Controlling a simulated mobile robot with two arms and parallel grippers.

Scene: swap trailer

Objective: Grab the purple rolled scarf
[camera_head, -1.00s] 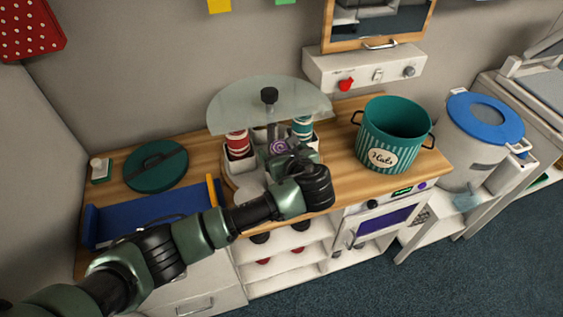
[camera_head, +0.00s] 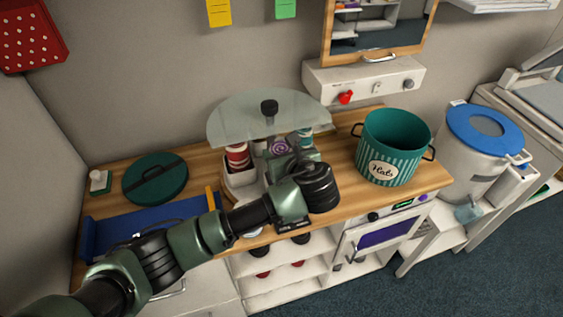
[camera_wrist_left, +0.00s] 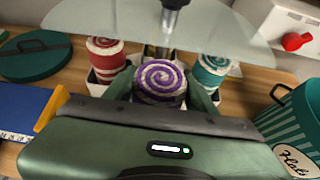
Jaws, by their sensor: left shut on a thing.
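The purple rolled scarf (camera_wrist_left: 160,80) shows its purple and white spiral end in the left wrist view. It also shows in the head view (camera_head: 281,147), partly hidden by my gripper. My left gripper (camera_head: 279,156) is shut on it, with a green finger on each side of the roll in the left wrist view (camera_wrist_left: 166,92). The scarf is at the carousel holder, below the clear round top (camera_head: 240,112). I cannot tell whether it still touches its compartment. My right gripper is not in view.
A red rolled scarf (camera_wrist_left: 105,58) stands left of the purple one and a teal one (camera_wrist_left: 211,72) right of it, in white compartments. A green striped hat bucket (camera_head: 395,145) stands right on the wooden counter. A green lid (camera_head: 155,178) and blue tray (camera_head: 150,219) lie left.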

